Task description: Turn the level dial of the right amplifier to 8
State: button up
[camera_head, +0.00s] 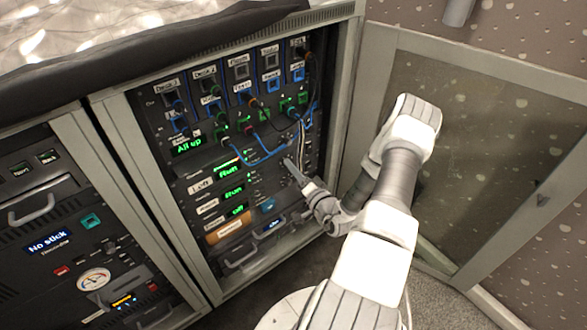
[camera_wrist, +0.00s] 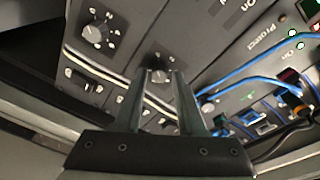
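My gripper (camera_head: 288,163) reaches to the rack front in the head view, at the right side of the amplifier rows. In the wrist view my gripper (camera_wrist: 160,74) has its two fingers apart. A round dark dial (camera_wrist: 160,77) with a pale mark shows between the fingertips; whether they touch it I cannot tell. A second, similar dial (camera_wrist: 96,34) sits to its upper left. Labels beside the rows are small; a "Left" label (camera_head: 200,185) is readable in the head view. I cannot tell for sure which dial belongs to the right amplifier, and no scale number is readable.
Blue cables (camera_head: 262,150) hang across the patch panel near my gripper and show at the right of the wrist view (camera_wrist: 240,84). A rack door (camera_head: 450,130) stands open at the right. Another rack (camera_head: 35,225) stands at the left.

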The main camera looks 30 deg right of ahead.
grip_shut()
jog(key=shift+r, duration=0.1)
jog(key=n+y+p, duration=0.1)
jog(key=n, duration=0.9)
jog(key=n+y+p, duration=0.1)
jog(key=n+p, duration=0.1)
jog(key=n, duration=0.9)
jog(key=n+y+p, duration=0.1)
jog(key=n+p, duration=0.1)
jog(key=n, duration=0.8)
jog(key=shift+d+f+t+y, duration=0.2)
jog(key=shift+d+t+y, duration=0.1)
jog(key=shift+y, duration=0.1)
dwell(0.9)
dwell(0.4)
